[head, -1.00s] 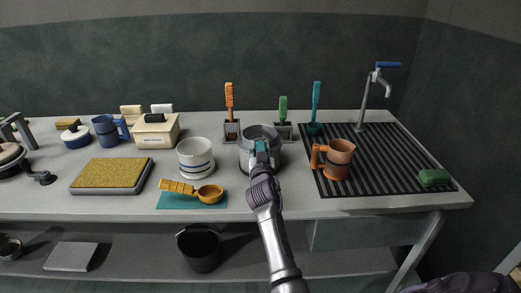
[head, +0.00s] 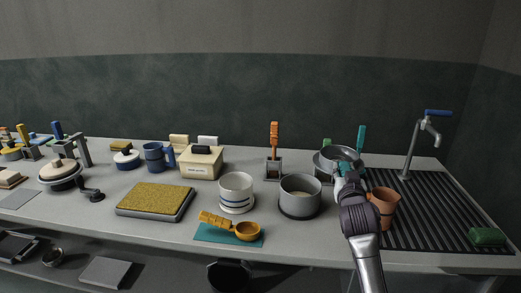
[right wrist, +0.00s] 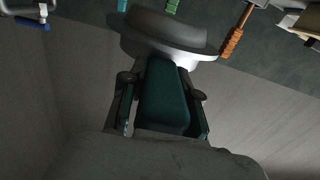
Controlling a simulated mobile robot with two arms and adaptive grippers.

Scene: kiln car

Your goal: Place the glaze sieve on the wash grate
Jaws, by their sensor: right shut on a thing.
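The glaze sieve (head: 337,155) is a grey metal round bowl shape, raised above the counter near the grate's back left corner. My right gripper (head: 344,172) is shut on its near side. In the right wrist view the sieve (right wrist: 165,30) shows as a pale rounded form beyond the gripper (right wrist: 165,75), its inside hidden. The wash grate (head: 430,222) is a dark ribbed panel at the right of the counter. A terracotta mug (head: 384,204) stands on its left part, partly behind my right arm. My left gripper is not in view.
A green sponge (head: 487,236) lies at the grate's front right, and a tap (head: 412,150) rises behind. A grey pot (head: 299,205) with pale contents stands left of my arm. Brush holders line the back. The grate's middle is clear.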

